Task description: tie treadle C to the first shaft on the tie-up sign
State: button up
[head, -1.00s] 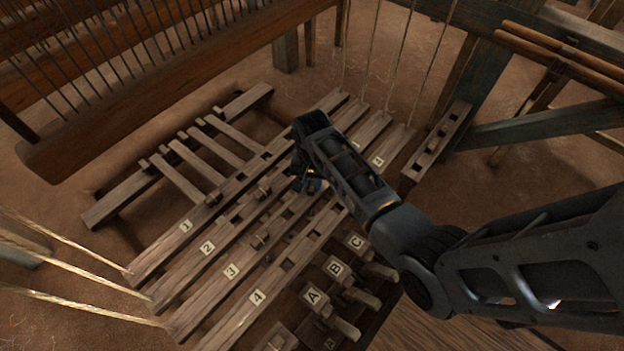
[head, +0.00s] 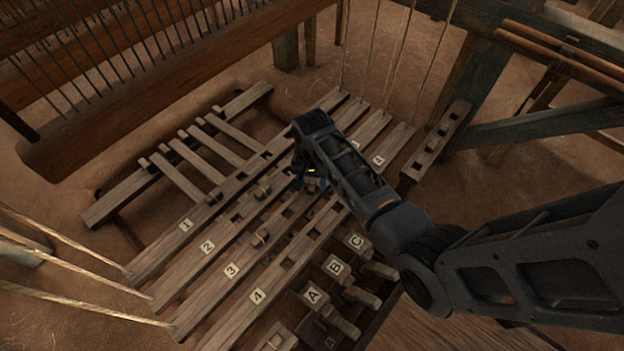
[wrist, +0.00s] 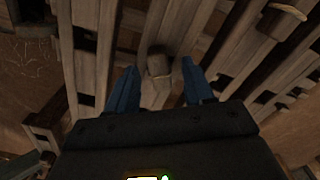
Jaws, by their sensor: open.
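Treadle C, with its label plate (head: 356,241), is at the right end of the row of lettered treadles in the head view. The shaft bars marked 1 (head: 186,225), 2 (head: 207,246), 3 (head: 232,269) and 4 (head: 257,296) run diagonally, with square holes along them. My gripper (head: 312,182) is over the middle of these bars, partly hidden by my arm. In the wrist view its blue fingers (wrist: 160,80) are open and empty. A wooden peg (wrist: 159,66) shows between them; I cannot tell how far below it is. No readable tie-up sign shows.
Treadles A (head: 312,295) and B (head: 336,267) are left of C. Pegs stand in some bars, one near the middle (head: 260,238). Cords (head: 80,297) stretch at lower left and others hang at the back. A holed wooden block (head: 437,140) is at right.

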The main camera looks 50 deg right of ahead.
notch_tip(320, 180, up, 8)
jog(key=p, duration=0.3)
jog(key=shift+f, duration=0.1)
notch_tip(320, 180, up, 7)
jog(key=p, duration=0.8)
send_over(312, 183)
